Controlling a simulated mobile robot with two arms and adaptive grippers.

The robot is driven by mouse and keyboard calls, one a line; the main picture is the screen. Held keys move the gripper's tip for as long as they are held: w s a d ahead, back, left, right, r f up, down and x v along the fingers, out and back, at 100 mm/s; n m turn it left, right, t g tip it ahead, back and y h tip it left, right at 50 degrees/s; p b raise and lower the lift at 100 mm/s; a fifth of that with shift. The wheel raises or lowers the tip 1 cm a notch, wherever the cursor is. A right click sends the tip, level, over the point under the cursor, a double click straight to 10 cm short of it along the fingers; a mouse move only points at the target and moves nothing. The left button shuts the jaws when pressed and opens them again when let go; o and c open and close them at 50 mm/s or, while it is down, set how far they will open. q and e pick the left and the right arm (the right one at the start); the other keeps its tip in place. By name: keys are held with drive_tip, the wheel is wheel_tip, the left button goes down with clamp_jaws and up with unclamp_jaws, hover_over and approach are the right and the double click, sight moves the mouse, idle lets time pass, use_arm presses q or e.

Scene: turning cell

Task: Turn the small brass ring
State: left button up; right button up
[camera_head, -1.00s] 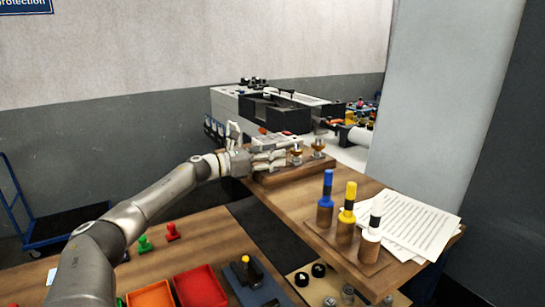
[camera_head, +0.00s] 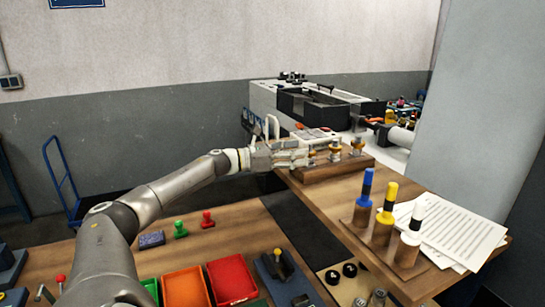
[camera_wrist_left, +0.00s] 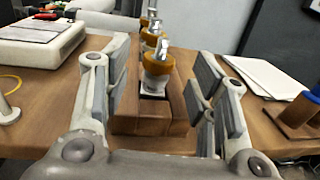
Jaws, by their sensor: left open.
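A wooden block (camera_head: 335,169) on the bench carries a row of brass-coloured rings on metal posts. The nearest brass ring (camera_wrist_left: 158,66) is large in the left wrist view, with two more (camera_head: 335,151) (camera_head: 357,145) behind it. I cannot tell for sure which is the small one. My left gripper (camera_head: 306,155) is at the block's left end. In the left wrist view, my left gripper (camera_wrist_left: 160,78) is open, its pads apart on both sides of the nearest ring, with nothing held. My right gripper is not in view.
A stand with blue, yellow and white-topped tools (camera_head: 383,228) and papers (camera_head: 455,235) are at the right of the bench. A white box (camera_wrist_left: 38,38) lies left of the block. Red (camera_head: 232,280) and orange trays are nearer. A machine (camera_head: 310,100) stands behind.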

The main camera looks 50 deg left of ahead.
use_arm(q)
drive_tip(key=v, duration=0.4)
drive_tip(key=shift+s+f, duration=0.1)
drive_tip(key=shift+s, duration=0.05)
idle(0.4)
drive_tip(key=shift+s+a, duration=0.1)
drive_tip(key=shift+s, duration=0.15)
drive_tip(key=shift+v, duration=0.95)
drive_tip(key=shift+a, duration=0.1)
